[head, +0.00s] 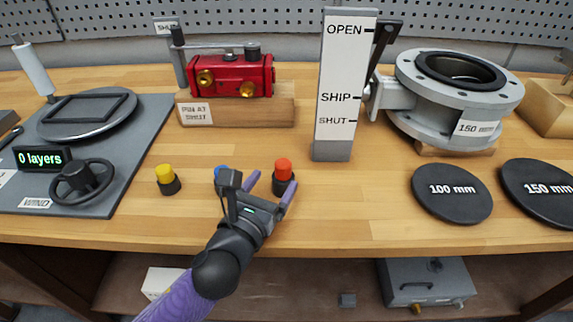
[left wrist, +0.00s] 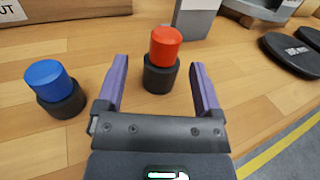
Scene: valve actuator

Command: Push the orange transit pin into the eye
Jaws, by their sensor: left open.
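The orange transit pin (head: 284,169) stands upright in a black holder (head: 283,186) near the front of the bench. It also shows in the left wrist view (left wrist: 165,46). My left gripper (head: 270,189) is open, with its purple fingers pointing toward the pin and spread to either side of it. In the left wrist view the pin and holder stand just ahead between the fingertips, with no visible contact. A red actuator (head: 232,76) sits on a wooden block marked "PIN AT SHUT". I cannot make out the eye for certain. My right gripper is not in view.
A blue pin (left wrist: 46,77) stands left of my gripper and a yellow pin (head: 166,173) farther left. A white OPEN/SHIP/SHUT scale (head: 342,140) rises behind the orange pin. A flanged valve body (head: 420,70) and black discs (head: 451,193) are right. Bare wood lies between.

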